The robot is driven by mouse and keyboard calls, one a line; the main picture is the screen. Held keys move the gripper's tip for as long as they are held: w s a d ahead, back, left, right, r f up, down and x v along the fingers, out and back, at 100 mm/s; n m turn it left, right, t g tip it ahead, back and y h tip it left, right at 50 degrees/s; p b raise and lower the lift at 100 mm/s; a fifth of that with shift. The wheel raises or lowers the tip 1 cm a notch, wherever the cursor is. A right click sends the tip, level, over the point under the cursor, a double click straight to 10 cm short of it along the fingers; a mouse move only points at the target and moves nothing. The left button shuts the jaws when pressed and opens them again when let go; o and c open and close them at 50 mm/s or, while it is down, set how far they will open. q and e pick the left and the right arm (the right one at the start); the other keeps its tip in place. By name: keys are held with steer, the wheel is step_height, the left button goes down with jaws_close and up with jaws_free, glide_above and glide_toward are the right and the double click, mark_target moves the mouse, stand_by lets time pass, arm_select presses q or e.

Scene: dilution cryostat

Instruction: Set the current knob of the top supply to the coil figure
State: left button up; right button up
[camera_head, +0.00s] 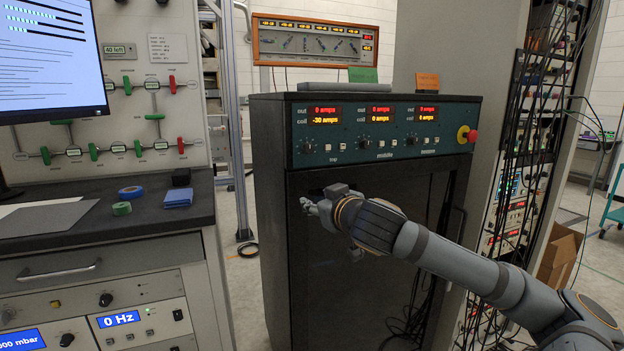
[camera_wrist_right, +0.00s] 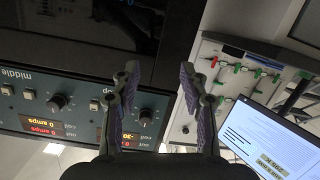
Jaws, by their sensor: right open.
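The supply cabinet's green panel (camera_head: 385,132) carries three supplies side by side, labelled top, middle and bottom. The top supply's current knob (camera_head: 309,148) is dark, at the panel's left. Above it a red out display (camera_head: 322,110) reads 0 amps and a yellow coil display (camera_head: 325,121) reads -30 amps. My right gripper (camera_head: 306,205) is open and empty, below the panel in front of the dark cabinet front, apart from the knob. In the wrist view, upside down, its spread fingers (camera_wrist_right: 158,78) partly hide the top supply's section. My left gripper is out of view.
The middle knob (camera_head: 365,144) and bottom knob (camera_head: 412,142) sit further right, with a red emergency button (camera_head: 472,136) at the panel end. A bench (camera_head: 110,222) with tape rolls stands left. A cable-filled rack (camera_head: 520,140) stands right.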

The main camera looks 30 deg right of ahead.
steer(key=t+h, duration=0.1)
steer(key=t, duration=0.1)
glide_toward(309, 149)
steer(key=p+x, duration=0.1)
steer(key=p, duration=0.3)
steer(key=p+x, duration=0.2)
steer(key=p, duration=0.2)
steer(key=p+x, duration=0.2)
steer(key=p, duration=0.2)
steer(key=shift+w+d+r, duration=0.15)
steer(key=shift+w+r, duration=0.05)
steer(key=shift+r, duration=0.15)
steer(key=shift+w+d+f+p, duration=0.1)
steer(key=shift+w+p, duration=0.2)
steer(key=shift+p, duration=0.25)
steer(key=shift+w+d+p, duration=0.25)
steer(key=shift+w+p, duration=0.1)
steer(key=shift+w, duration=0.3)
steer(key=shift+w+f, duration=0.25)
steer(key=shift+w, duration=0.2)
steer(key=shift+c, duration=0.2)
jaws_close()
